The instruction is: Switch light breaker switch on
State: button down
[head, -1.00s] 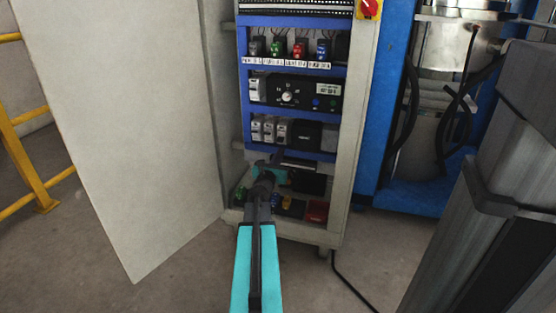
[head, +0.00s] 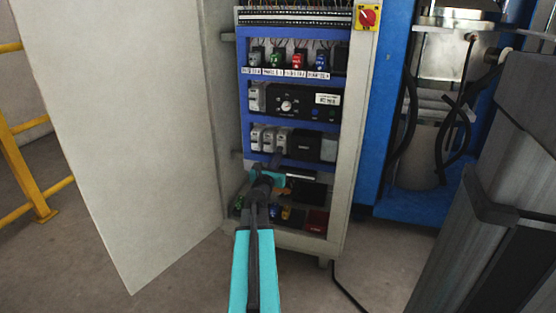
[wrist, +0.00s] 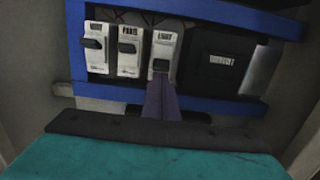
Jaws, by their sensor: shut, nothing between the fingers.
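Three white breakers sit side by side on the lower blue rail of the open cabinet. In the wrist view, the light breaker (wrist: 164,42) is the right one, with a label that seems to read "LIGHT". Its dark switch (wrist: 160,67) sits low on its face. My gripper (wrist: 160,82) is shut and empty, its fingertips just below or at this switch; I cannot tell if they touch. The fingers hide the breaker's lower part. In the head view, my gripper (head: 277,158) is just below the breaker row, by the right breaker (head: 282,139).
Left of it are the middle breaker (wrist: 128,48) and the left breaker (wrist: 97,46). A black box (wrist: 213,58) stands to the right. The cabinet door (head: 125,140) is swung open at the left. Loose coloured parts (head: 285,212) lie on the cabinet floor.

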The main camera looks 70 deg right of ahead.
jog(key=shift+s+r+p, duration=0.15)
jog(key=shift+r+p, duration=0.15)
jog(key=shift+p, duration=0.9)
jog(key=shift+f+y+p, duration=0.1)
jog(key=shift+y+p, duration=0.2)
jog(key=shift+p, duration=0.05)
jog(key=shift+a+y+p, duration=0.15)
jog(key=shift+y+p, duration=0.25)
jog(key=shift+p, duration=1.7)
